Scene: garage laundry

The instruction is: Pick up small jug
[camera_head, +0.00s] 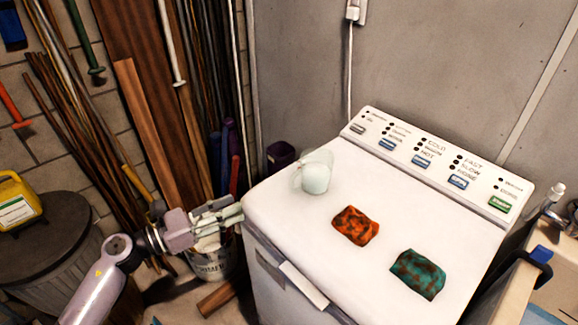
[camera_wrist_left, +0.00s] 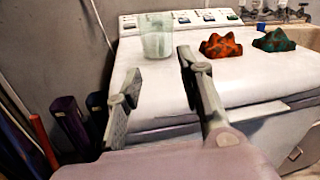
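The small jug (camera_head: 315,176) is pale, translucent and upright, standing on the left part of the white washing machine top. It also shows in the left wrist view (camera_wrist_left: 156,38), ahead of the fingers. My left gripper (camera_head: 238,211) is at the left edge of the machine, to the left of and in front of the jug. In the left wrist view my left gripper (camera_wrist_left: 158,78) has its two fingers spread apart with nothing between them, and the jug lies beyond them, apart from both. My right gripper is not in view.
An orange patterned cloth (camera_head: 356,226) and a green patterned cloth (camera_head: 418,274) lie on the washing machine (camera_head: 300,222) to the right of the jug. A control panel (camera_head: 430,160) rises at the back. A bucket (camera_head: 212,262) stands left of the machine.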

